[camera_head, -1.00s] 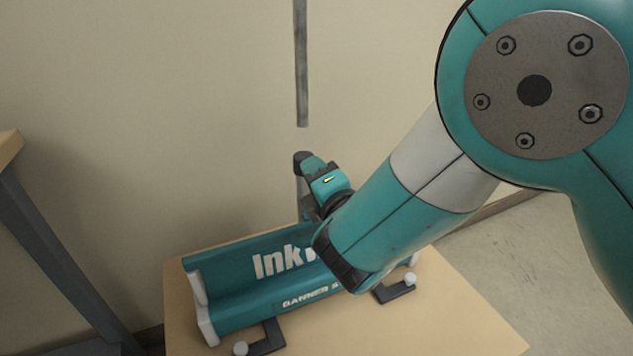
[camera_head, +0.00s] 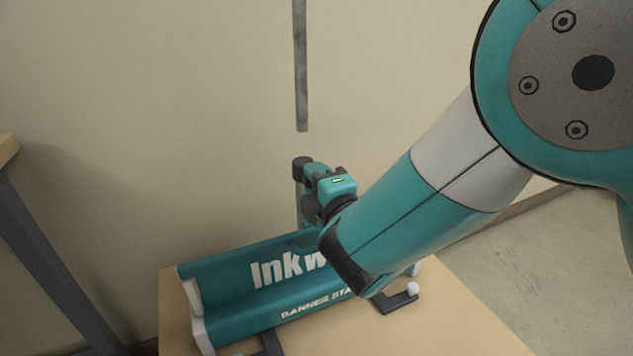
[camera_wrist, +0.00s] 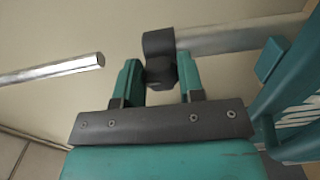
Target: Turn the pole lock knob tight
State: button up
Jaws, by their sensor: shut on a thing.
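The pole lock knob (camera_wrist: 161,73) is a small dark knob on a black collar (camera_wrist: 158,42) at the end of a grey pole (camera_wrist: 225,38) in the wrist view. My gripper (camera_wrist: 160,84) is shut on the knob, one teal finger on each side. In the head view, the collar (camera_head: 302,168) tops the short upright pole (camera_head: 299,208) behind the banner stand, with my gripper (camera_head: 311,190) beside it. The knob is hidden there by my gripper. A separate grey pole (camera_head: 301,70) hangs above, its lower end apart from the collar; its end (camera_wrist: 60,70) also shows in the wrist view.
The teal banner stand base (camera_head: 230,265) with white lettering sits on a wooden tabletop (camera_head: 440,325); dark feet with pale balls stick out in front. A dark-legged table (camera_head: 55,260) stands at the left. A beige wall (camera_head: 180,100) is close behind.

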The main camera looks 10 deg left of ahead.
jog(key=shift+f, duration=0.1)
jog(key=o, duration=0.9)
jog(key=shift+s+d+f+b, duration=0.15)
jog(key=shift+s+d+b, duration=0.25)
jog(key=shift+b, duration=0.4)
jog(key=shift+b+v, duration=6.6)
jog(key=shift+v, duration=1.6)
jog(key=shift+r, duration=0.25)
